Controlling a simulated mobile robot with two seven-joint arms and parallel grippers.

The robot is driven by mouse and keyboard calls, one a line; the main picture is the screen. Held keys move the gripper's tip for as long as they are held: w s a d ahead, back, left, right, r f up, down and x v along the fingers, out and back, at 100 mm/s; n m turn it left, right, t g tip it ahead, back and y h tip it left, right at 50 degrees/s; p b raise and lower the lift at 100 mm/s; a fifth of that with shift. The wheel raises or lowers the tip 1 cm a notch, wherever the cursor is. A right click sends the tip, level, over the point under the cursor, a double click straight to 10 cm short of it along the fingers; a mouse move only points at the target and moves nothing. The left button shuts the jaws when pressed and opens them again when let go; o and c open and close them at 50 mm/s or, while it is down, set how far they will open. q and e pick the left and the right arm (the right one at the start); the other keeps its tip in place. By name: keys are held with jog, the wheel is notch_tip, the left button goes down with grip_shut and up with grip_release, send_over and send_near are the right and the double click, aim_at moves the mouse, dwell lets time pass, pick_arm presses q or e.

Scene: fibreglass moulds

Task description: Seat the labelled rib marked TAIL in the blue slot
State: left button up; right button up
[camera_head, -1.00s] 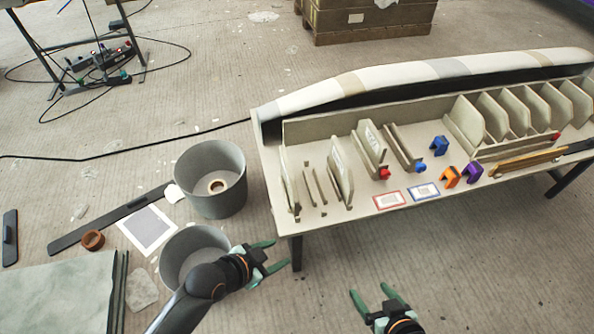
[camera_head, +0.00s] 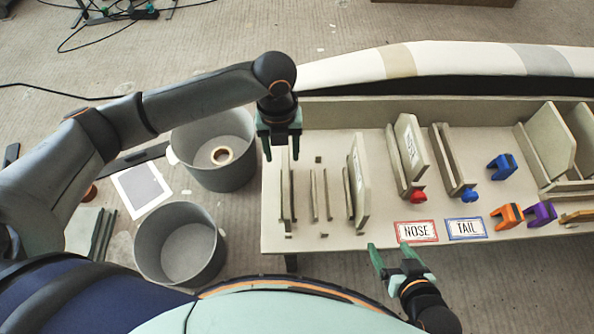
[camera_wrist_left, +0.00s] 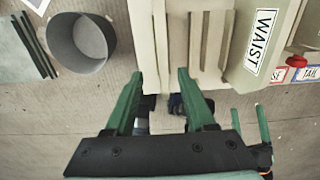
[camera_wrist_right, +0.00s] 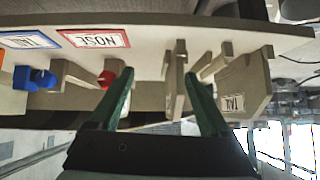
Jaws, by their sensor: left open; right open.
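The rib marked TAIL (camera_wrist_right: 235,98) shows its label in the right wrist view; it appears to be the leftmost rib (camera_head: 286,190), edge-on in the head view. My left gripper (camera_head: 281,148) is open over its far end, with the rib (camera_wrist_left: 160,40) lined up between the fingertips in the left wrist view. I cannot tell how far down the fingers reach. The blue slot (camera_head: 447,160), with a blue block (camera_head: 469,195) at its front, is empty. My right gripper (camera_head: 392,252) is open and empty at the table's front edge.
The WAIST rib (camera_wrist_left: 262,38) stands right of an empty rack (camera_head: 320,195). Another rib (camera_head: 412,148) stands in the red-marked slot (camera_head: 417,195). NOSE (camera_head: 416,231) and TAIL (camera_head: 465,228) cards lie in front. Orange (camera_head: 507,215) and purple (camera_head: 541,213) clips sit right.

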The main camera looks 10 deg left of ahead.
aim_at(286, 181)
pick_arm(q)
notch_tip(286, 181, down, 7)
jog(key=shift+r+b, duration=0.15)
jog(key=shift+b, duration=0.8)
jog(key=f, duration=0.1)
jog(key=f+b, duration=0.1)
jog(key=f, duration=0.1)
jog(key=f+b, duration=0.1)
jog(key=f, duration=0.1)
jog(key=shift+s+d+f, duration=0.1)
jog(key=shift+d+f, duration=0.1)
jog(key=shift+d, duration=0.1)
jog(key=shift+f, duration=0.1)
pick_arm(e)
jog(key=w+r+n+t, duration=0.1)
jog(key=w+r+t, duration=0.2)
jog(key=r, duration=0.4)
jog(key=w+r+n+t+y, duration=0.1)
jog(key=w+r+t, duration=0.3)
jog(key=r, duration=0.4)
jog(key=shift+w+t+y, duration=0.25)
jog(key=shift+t+y, duration=0.05)
jog(key=shift+t, duration=0.2)
pick_arm(q)
grip_shut()
